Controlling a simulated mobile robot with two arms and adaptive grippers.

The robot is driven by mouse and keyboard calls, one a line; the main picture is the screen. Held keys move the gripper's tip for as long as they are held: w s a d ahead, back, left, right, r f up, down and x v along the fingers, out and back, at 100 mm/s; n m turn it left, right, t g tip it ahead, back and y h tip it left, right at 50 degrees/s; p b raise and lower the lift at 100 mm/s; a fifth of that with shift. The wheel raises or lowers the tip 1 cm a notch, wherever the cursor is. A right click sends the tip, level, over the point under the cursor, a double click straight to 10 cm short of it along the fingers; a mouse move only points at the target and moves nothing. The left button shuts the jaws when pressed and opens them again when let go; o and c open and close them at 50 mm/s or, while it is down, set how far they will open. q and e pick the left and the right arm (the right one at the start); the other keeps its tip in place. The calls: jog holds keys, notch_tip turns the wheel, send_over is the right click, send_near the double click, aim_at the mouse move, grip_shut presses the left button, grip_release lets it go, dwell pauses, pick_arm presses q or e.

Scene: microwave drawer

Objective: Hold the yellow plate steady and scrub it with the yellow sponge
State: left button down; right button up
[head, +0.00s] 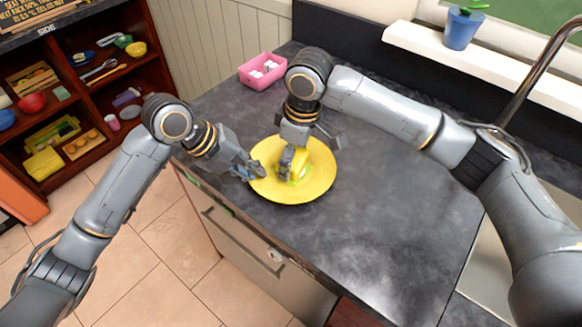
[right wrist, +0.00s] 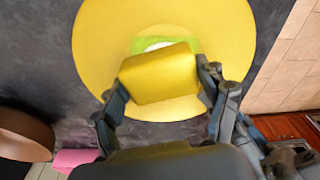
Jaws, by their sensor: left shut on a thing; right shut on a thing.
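The yellow plate (head: 318,183) lies on the dark countertop near its front-left edge and also fills much of the right wrist view (right wrist: 98,38). My left gripper (head: 257,171) is shut on the plate's left rim. My right gripper (head: 299,156) is over the middle of the plate, shut on the yellow sponge (head: 301,166). In the right wrist view the sponge (right wrist: 160,77) sits between the two fingers, over the plate. A green patch shows beside and behind the sponge near the plate's centre; I cannot tell whether it belongs to sponge or plate.
A pink container (head: 262,72) with white items stands at the counter's back left. A sink with a tall faucet (head: 540,70) is at the right. A blue plant pot (head: 463,29) stands on the white ledge. The counter (head: 390,220) right of the plate is clear.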

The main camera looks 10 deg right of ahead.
pick_arm(q)
jog(key=shift+f, duration=0.1)
pick_arm(e)
jog(key=shift+s+a+f, duration=0.1)
jog(key=shift+s+a, duration=0.3)
jog(key=shift+s, duration=0.25)
jog(key=shift+w+d, duration=0.5)
jog(key=shift+w, duration=0.25)
jog(key=shift+s+a+r, duration=0.2)
jog(key=shift+s+a, duration=0.25)
jog(key=shift+s, duration=0.3)
jog(key=shift+w+d+f, duration=0.1)
jog(key=shift+w+d, duration=0.35)
jog(key=shift+w, duration=0.35)
jog(key=shift+s+a+f, duration=0.1)
jog(key=shift+s+a, duration=0.35)
jog(key=shift+s, duration=0.35)
jog(key=shift+w+d, duration=0.45)
jog(key=shift+w, duration=0.35)
jog(key=shift+s+a, duration=0.45)
jog(key=shift+s, duration=0.35)
jog(key=shift+w+d, duration=0.5)
jog(key=shift+w, duration=0.3)
